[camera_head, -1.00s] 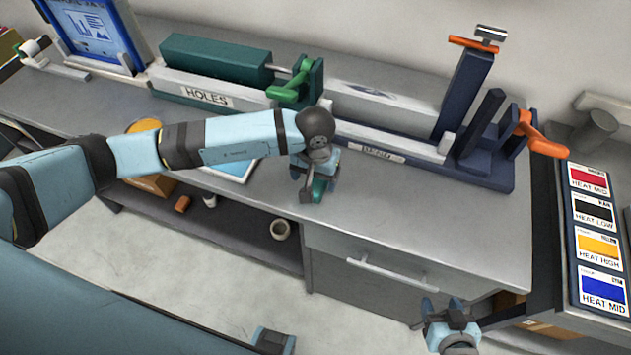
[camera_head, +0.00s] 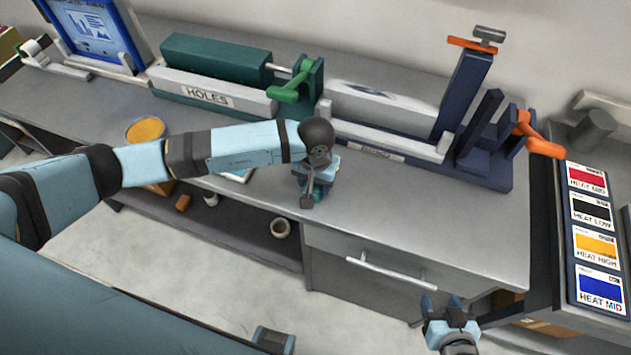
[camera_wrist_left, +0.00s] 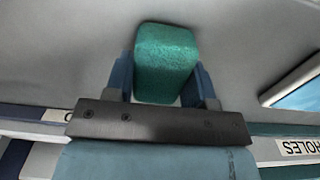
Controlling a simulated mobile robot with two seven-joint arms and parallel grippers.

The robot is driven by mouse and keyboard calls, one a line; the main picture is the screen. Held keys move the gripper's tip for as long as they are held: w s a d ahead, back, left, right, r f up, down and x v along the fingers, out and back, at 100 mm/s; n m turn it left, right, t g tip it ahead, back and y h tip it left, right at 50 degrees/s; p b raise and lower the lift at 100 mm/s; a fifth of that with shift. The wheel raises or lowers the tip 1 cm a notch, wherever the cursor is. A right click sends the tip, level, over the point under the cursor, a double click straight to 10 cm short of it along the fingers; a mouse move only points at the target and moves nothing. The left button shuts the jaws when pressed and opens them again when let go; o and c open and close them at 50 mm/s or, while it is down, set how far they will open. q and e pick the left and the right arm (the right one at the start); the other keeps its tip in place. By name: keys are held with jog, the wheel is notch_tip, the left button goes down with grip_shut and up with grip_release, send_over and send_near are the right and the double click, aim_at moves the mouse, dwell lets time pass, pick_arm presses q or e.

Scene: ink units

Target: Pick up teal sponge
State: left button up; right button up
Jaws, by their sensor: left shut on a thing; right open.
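The teal sponge (camera_wrist_left: 165,62) is a rough-textured block between the two blue fingers of my left gripper (camera_wrist_left: 160,85) in the left wrist view. My left gripper is shut on it. In the head view, my left gripper (camera_head: 312,190) is over the front part of the grey counter, and the sponge is mostly hidden behind it. I cannot tell whether the sponge touches the counter. My right gripper (camera_head: 448,305) is open and empty, low at the front, before the drawer cabinet.
A green device marked HOLES (camera_head: 206,95) and a dark blue press with orange handles (camera_head: 480,150) stand along the back of the counter (camera_head: 400,215). A pot with orange contents (camera_head: 145,131) is at left. Coloured HEAT labels (camera_head: 597,240) are at right.

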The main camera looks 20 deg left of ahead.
pick_arm(q)
notch_tip(320, 180, up, 20)
jog(key=b, duration=0.3)
pick_arm(e)
notch_tip(320, 180, down, 3)
jog(key=shift+a+f, duration=0.1)
jog(key=shift+f, duration=0.1)
